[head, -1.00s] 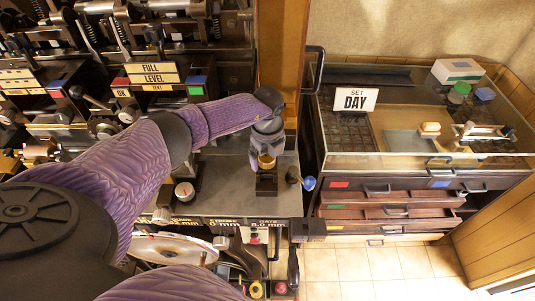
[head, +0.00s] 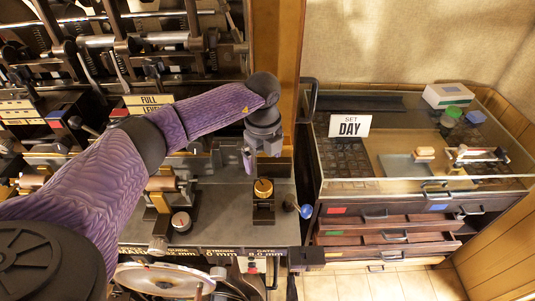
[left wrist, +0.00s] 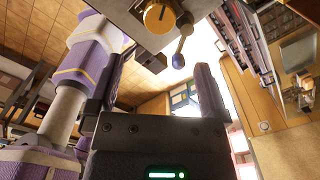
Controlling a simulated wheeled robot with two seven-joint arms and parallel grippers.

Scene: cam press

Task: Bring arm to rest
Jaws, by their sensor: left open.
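My left arm reaches in from the left in the head view, and its gripper (head: 259,158) points down above the grey bench top. The gripper is open and empty. It is just behind a brass knob (head: 263,188) on a dark block and apart from it. In the left wrist view the two dark fingers (left wrist: 156,85) stand wide apart with nothing between them. The brass knob (left wrist: 158,17) shows beyond them at the top. A lever with a blue ball (head: 306,211) stands right of the knob; the ball also shows in the left wrist view (left wrist: 179,60). My right gripper is in neither view.
The press machinery (head: 150,40) fills the back left. A wooden post (head: 284,60) rises close to the gripper's right. A glass-topped cabinet (head: 400,185) with a "SET DAY" sign (head: 350,125) and partly open drawers (head: 390,238) stands at the right. Tiled floor shows in front of it.

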